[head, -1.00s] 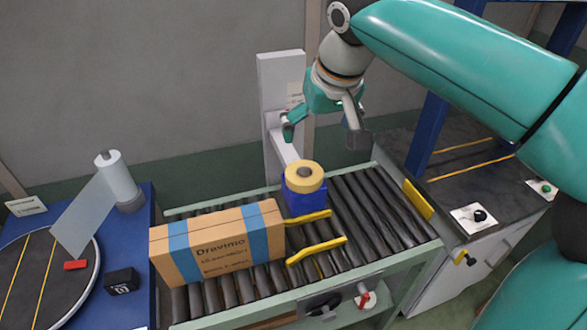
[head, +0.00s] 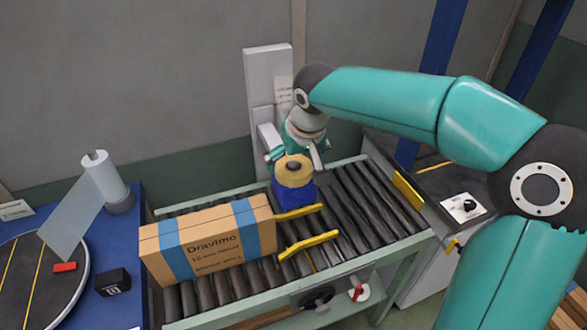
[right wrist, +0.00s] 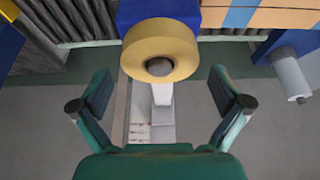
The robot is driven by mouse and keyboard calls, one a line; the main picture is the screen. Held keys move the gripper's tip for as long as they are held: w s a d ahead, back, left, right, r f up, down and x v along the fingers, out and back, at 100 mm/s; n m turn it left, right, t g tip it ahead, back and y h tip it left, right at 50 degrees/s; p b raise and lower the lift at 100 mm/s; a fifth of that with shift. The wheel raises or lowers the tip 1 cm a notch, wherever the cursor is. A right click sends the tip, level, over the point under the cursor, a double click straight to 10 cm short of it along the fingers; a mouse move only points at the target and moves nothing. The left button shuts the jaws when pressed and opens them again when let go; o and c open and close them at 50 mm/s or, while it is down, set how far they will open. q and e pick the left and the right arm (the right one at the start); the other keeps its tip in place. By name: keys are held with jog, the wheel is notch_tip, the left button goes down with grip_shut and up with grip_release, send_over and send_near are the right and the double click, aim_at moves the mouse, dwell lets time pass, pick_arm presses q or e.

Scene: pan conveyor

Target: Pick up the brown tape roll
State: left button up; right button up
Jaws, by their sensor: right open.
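The brown tape roll (head: 294,171) is a tan ring with a dark core, lying flat on top of a blue block (head: 294,191) on the roller conveyor. In the right wrist view the tape roll (right wrist: 160,53) sits centred beyond the gap between the two spread fingers (right wrist: 160,90), apart from both. My left gripper is not in view.
A cardboard box (head: 207,240) with blue bands stands left of the block on the conveyor (head: 366,216). Yellow guide bars (head: 308,244) lie in front of the block. A grey post (head: 267,75) rises behind. The rollers to the right are clear.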

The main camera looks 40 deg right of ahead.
jog(key=shift+x, duration=1.1)
jog(key=c, duration=1.1)
jog(key=shift+r, duration=0.2)
